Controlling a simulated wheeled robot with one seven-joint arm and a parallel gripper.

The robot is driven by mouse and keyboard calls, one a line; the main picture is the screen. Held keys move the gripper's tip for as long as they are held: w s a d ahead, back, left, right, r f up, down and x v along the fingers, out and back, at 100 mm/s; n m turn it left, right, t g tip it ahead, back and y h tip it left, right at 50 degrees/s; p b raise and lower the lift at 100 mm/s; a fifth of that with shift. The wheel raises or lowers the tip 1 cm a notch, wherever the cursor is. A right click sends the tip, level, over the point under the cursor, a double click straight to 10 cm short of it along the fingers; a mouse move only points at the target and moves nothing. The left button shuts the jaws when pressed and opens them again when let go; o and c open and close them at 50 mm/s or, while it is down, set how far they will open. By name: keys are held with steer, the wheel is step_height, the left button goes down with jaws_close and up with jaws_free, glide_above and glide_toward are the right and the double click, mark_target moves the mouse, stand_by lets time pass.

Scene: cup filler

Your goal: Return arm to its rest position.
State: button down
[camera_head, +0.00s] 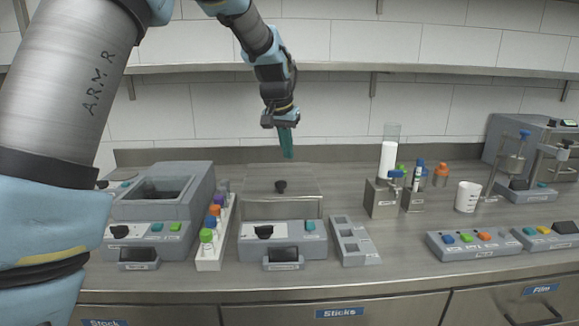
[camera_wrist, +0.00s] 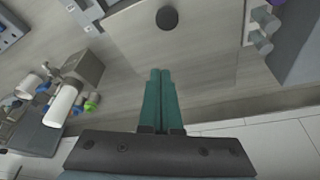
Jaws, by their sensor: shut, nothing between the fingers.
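My gripper (camera_head: 287,153) hangs at the end of my raised arm, above the back of the counter. Its teal fingers point down over the grey machine with a flat lid and dark knob (camera_head: 280,186). In the wrist view the two teal fingers (camera_wrist: 161,74) lie side by side, shut with nothing between them. The fingers are apart from the lid and the knob (camera_wrist: 167,18). The upper part of my arm crosses the left of the head view and hides part of the counter's left end.
A white rack (camera_head: 214,262) of colour-capped tubes stands left of the lidded machine. An open grey machine (camera_head: 165,205) is further left. To the right are an empty grey holder (camera_head: 354,241), a clear cylinder dispenser (camera_head: 388,165), a white cup (camera_head: 467,196) and button boxes (camera_head: 473,243). A shelf (camera_head: 420,69) runs above.

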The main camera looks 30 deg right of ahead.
steer(key=shift+b+v, duration=0.35)
steer(key=shift+v, duration=1.85)
steer(key=w+a+f+n+y, duration=0.1)
steer(key=a+f+n, duration=0.15)
steer(key=a, duration=0.75)
steer(key=a+f+n+y, duration=0.15)
steer(key=a+f, duration=0.25)
steer(key=a, duration=0.6)
steer(key=s+a+f+n, duration=0.1)
steer(key=s+a+f, duration=0.1)
steer(key=s+a, duration=0.2)
steer(key=s+a+f+n, duration=0.2)
steer(key=s+a+f, duration=0.1)
steer(key=a, duration=0.6)
steer(key=s+a+f+n, duration=0.2)
steer(key=s+a+f, duration=0.1)
steer(key=s+a, duration=0.2)
steer(key=a, duration=0.2)
steer(key=shift+s+a+f+g, duration=0.25)
steer(key=shift+a+g, duration=0.05)
steer(key=shift+g, duration=0.1)
steer(key=shift+y, duration=0.25)
